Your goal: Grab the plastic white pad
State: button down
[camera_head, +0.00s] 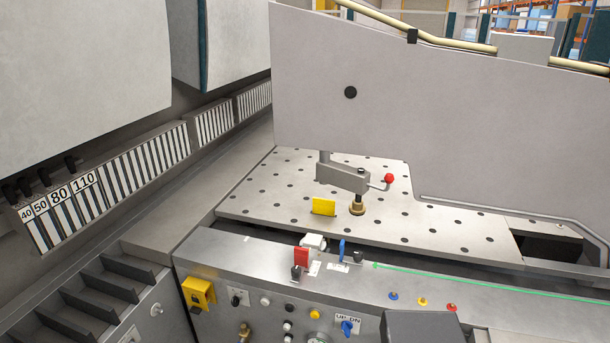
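A blue upright piece (342,249) and black knobs stand near the pad. Behind the ledge is a perforated table (270,198) with a yellow block (323,206) and a clamp (343,178). A large grey panel (430,120) overhangs the table. The ledge's right stretch is largely clear.

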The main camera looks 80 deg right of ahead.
aim_at(314, 241)
jog(key=z, duration=4.55)
jog(key=i, duration=0.1)
jog(key=u, duration=1.75)
jog(key=k, duration=1)
jog(key=z, duration=0.55)
jog(key=i, duration=0.5)
jog(key=z, duration=0.05)
